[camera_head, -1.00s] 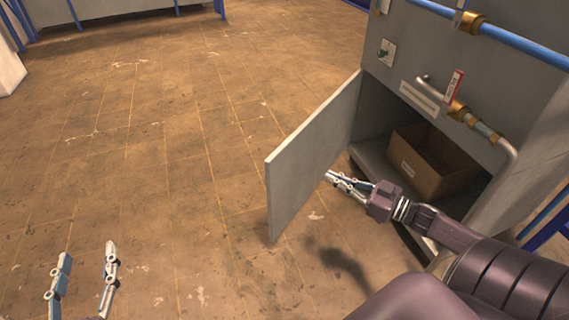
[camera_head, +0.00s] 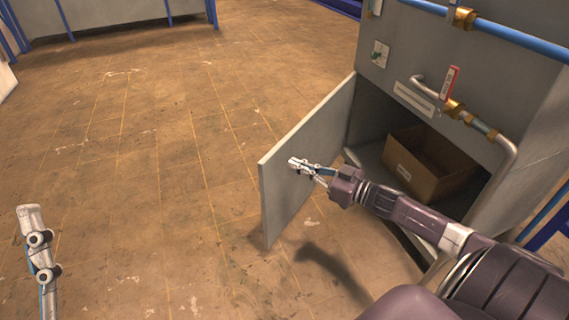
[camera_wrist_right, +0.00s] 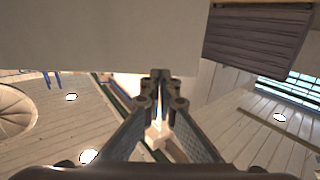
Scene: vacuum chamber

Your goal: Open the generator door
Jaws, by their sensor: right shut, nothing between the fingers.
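The grey generator door (camera_head: 284,197) stands swung well out from the grey cabinet (camera_head: 424,52), with the compartment behind it exposed. My right gripper (camera_head: 294,162) is shut and empty in front of the door's inner face, its fingertips at or very near the panel. In the right wrist view the closed fingertips (camera_wrist_right: 160,76) overlap the lower edge of a pale panel (camera_wrist_right: 100,35), likely the door. I cannot tell whether they touch it. One finger of my left gripper (camera_head: 38,250) shows at the lower left; its state is unclear.
A brown open box (camera_head: 432,165) sits inside the compartment. A pipe with a red-tagged valve (camera_head: 450,85) and a blue pipe (camera_head: 510,38) run across the cabinet front. Tiled floor (camera_head: 140,150) left of the door is clear.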

